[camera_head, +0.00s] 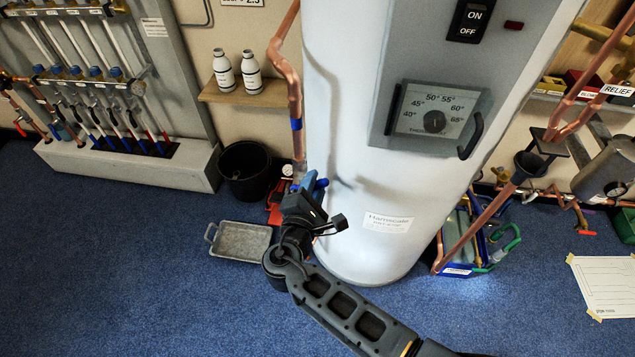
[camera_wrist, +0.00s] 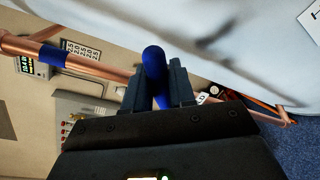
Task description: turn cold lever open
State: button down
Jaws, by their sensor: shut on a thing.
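The cold lever has a blue handle, seen as a rounded blue grip (camera_wrist: 154,68) between the two dark fingers in the wrist view. My gripper (camera_wrist: 160,88) is shut on it, one finger on each side. In the head view my gripper (camera_head: 312,188) is low beside the left side of the white cylinder, with a bit of blue at its tip. The lever's valve body and pivot are hidden behind my gripper, so I cannot tell the lever's exact angle.
The white cylinder (camera_head: 350,120) stands close to the right of my gripper. A copper pipe (camera_head: 291,80) with a blue band runs down just behind. A grey tray (camera_head: 240,240) and a black bucket (camera_head: 243,170) are on the floor to the left. Blue carpet (camera_head: 120,270) is clear in front.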

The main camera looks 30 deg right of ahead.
jog(key=n, duration=0.1)
jog(key=a+r+n+p, duration=0.1)
jog(key=w+n+p, duration=0.1)
jog(key=n, duration=0.1)
jog(key=shift+a+r+h, duration=0.3)
jog(key=shift+r, duration=0.1)
jog(key=shift+w+a+r+n+h+p, duration=0.15)
jog(key=shift+w+a+n+p, duration=0.2)
jog(key=shift+n, duration=0.65)
jog(key=shift+w+a+n+h+p, duration=0.15)
jog(key=shift+a+n, duration=0.25)
jog(key=shift+n, duration=0.6)
jog(key=shift+w+a+r+n+h+p, duration=0.15)
jog(key=shift+w+a+n, duration=0.25)
jog(key=shift+n, duration=0.6)
jog(key=shift+f, duration=0.1)
jog(key=c, duration=1.1)
grip_release()
jog(key=shift+a, duration=0.1)
jog(key=v, duration=0.7)
jog(key=shift+s+a+f, duration=0.1)
jog(key=shift+s+a, duration=0.1)
jog(key=shift+s, duration=0.1)
